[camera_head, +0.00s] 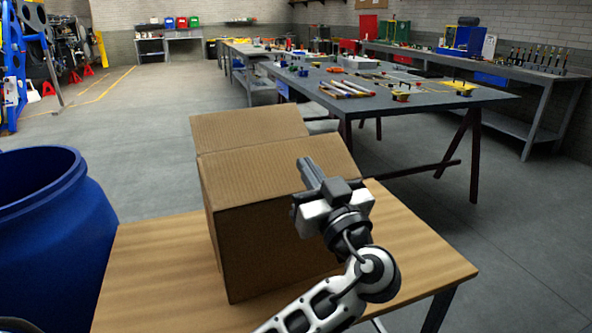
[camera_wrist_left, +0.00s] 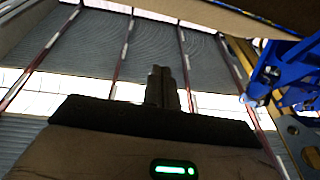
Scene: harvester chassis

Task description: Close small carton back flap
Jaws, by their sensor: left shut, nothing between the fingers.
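A brown cardboard carton (camera_head: 270,245) stands on a wooden table. A broad cardboard panel (camera_head: 265,172) covers its top toward me. The back flap (camera_head: 248,126) sticks up behind that panel along the far edge. My left gripper (camera_head: 310,172) is shut and empty, with its fingertips over the right part of the top panel. I cannot tell whether they touch it. In the left wrist view the shut fingers (camera_wrist_left: 164,88) point up against the ceiling, and a brown cardboard-like edge (camera_wrist_left: 230,15) crosses the top. The carton's inside is hidden. My right gripper is not in view.
A blue barrel (camera_head: 45,240) stands close to the table's left side. A grey workbench (camera_head: 440,102) with tools stands behind to the right.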

